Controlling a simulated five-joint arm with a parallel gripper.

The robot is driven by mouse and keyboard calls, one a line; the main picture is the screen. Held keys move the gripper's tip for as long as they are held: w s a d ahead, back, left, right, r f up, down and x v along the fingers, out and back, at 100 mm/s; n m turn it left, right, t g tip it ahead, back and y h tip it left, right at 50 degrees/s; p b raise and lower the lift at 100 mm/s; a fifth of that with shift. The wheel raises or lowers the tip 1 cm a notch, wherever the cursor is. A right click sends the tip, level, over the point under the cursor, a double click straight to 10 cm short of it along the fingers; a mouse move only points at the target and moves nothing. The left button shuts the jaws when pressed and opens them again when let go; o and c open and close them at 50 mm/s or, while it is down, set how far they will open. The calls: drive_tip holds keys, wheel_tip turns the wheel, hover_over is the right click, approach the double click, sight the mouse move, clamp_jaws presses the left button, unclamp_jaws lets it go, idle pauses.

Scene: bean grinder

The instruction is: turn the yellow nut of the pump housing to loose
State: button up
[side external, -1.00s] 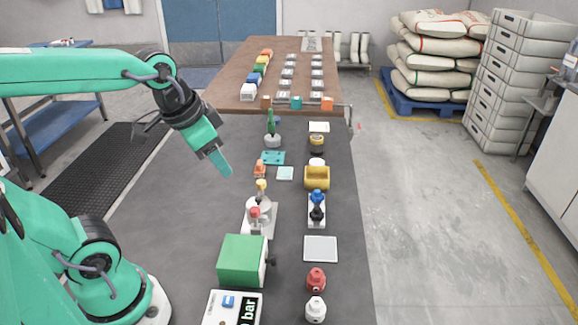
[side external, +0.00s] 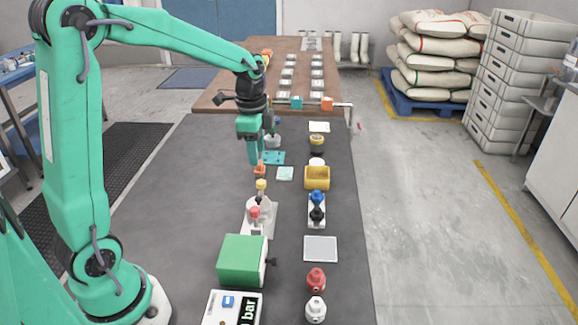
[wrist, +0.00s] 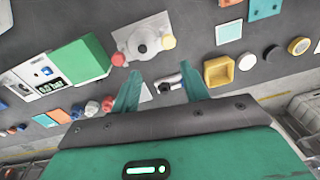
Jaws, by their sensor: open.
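The pump housing (side external: 262,208) is a pale grey round body on a white plate, on the dark table. A yellow nut (side external: 261,185) sits at its far end and a red nut (side external: 255,212) at its near end. In the wrist view the housing (wrist: 140,30) lies above the fingertips, with the yellow nut (wrist: 168,42) on its right and the red nut (wrist: 118,60) on its left. My gripper (side external: 253,160) points down above the table, beyond the yellow nut and apart from it. In the wrist view its fingers (wrist: 160,77) are spread and empty.
A green box (side external: 242,259) stands nearer than the housing. To the right are a blue-and-black knobbed fitting (side external: 317,208) and a yellow bin (side external: 317,178). A small orange part (side external: 260,169) and a teal plate (side external: 273,158) lie near my gripper. The table's left side is clear.

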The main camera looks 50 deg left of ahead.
sight(261, 182)
drive_tip(key=shift+w+a+f+m+g, duration=0.15)
drive_tip(key=shift+w+a+f+m, duration=0.15)
drive_tip(key=shift+w+a+f, duration=0.25)
drive_tip(key=shift+w+a+f+m+g, duration=0.2)
drive_tip(key=shift+w+f+m, duration=0.15)
drive_tip(key=shift+f, duration=0.35)
drive_tip(key=shift+f, duration=0.1)
drive_tip(key=shift+f, duration=3.8)
clamp_jaws()
